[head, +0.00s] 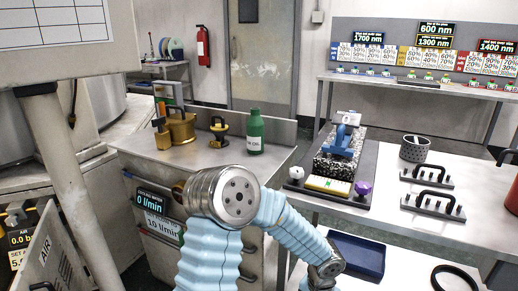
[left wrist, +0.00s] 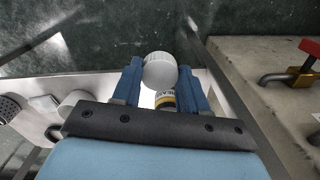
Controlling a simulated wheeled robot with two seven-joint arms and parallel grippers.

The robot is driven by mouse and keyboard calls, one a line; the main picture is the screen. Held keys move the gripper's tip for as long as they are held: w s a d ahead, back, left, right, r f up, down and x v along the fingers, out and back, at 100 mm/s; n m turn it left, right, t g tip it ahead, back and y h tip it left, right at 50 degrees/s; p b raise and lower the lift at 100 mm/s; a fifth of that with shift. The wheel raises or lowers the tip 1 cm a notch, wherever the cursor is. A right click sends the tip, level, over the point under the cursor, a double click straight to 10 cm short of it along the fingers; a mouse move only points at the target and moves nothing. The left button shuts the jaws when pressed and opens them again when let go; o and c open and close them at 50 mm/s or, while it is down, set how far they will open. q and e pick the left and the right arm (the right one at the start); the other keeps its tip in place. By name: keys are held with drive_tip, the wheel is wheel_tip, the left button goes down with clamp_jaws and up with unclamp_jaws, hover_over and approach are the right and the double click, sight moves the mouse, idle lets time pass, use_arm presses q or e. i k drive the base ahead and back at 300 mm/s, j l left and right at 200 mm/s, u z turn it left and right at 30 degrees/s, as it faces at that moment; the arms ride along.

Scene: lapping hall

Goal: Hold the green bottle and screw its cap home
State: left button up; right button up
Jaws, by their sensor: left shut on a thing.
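The green bottle (head: 255,133) stands upright on the steel cabinet top in the head view, with a pale label on its front and no gripper at it. My left gripper (left wrist: 161,82) shows only in the left wrist view. Its two blue fingers are closed on a white round thing (left wrist: 160,70). A piece with a yellow and black printed label (left wrist: 166,101) shows just below it between the fingers; I cannot tell whether the two are one object. A separate bottle cap cannot be made out for certain. My right gripper is not in view.
A brass pot (head: 181,128) and a yellow-black object (head: 219,131) stand left of the bottle. A granite block (head: 338,160) with a blue tool lies on the right bench, near a perforated cup (head: 414,149).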

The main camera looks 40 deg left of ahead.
sight(255, 125)
drive_tip(key=u, duration=2.1)
